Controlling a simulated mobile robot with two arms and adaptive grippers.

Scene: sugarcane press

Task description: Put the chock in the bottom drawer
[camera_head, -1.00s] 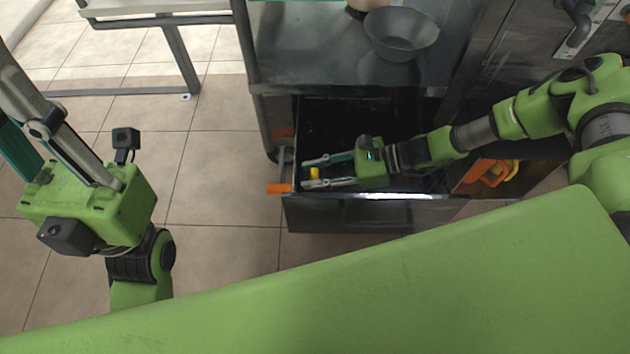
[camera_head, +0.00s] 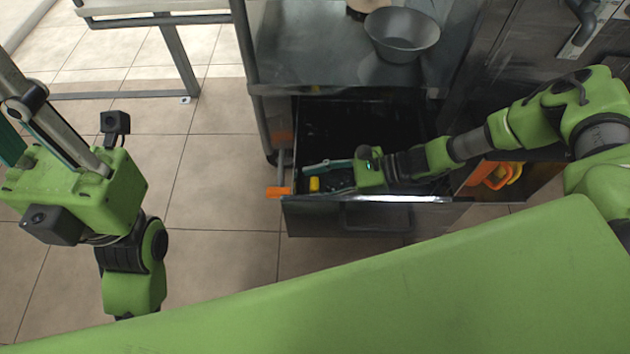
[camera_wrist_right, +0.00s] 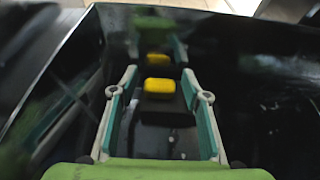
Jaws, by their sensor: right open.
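The chock (camera_head: 314,184), a small yellow block, is inside the open bottom drawer (camera_head: 375,215), near its left end and front wall. In the right wrist view the yellow chock (camera_wrist_right: 159,86) lies between the fingertips with a gap on each side, and a dark part shows below it. My right gripper (camera_head: 307,175) reaches into the drawer from the right, open around the chock. Its two fingers also show in the right wrist view (camera_wrist_right: 158,76). The front wall hides its nearer finger in the head view. My left gripper (camera_head: 32,132) is at the far left, fingers apart, tips outside the picture.
A metal bowl (camera_head: 402,35) stands on the steel worktop (camera_head: 300,55) above the drawer. An orange item (camera_head: 492,174) lies in a compartment to the right. A metal-legged stand (camera_head: 178,62) is at upper left. Tiled floor (camera_head: 215,190) is clear left of the drawer.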

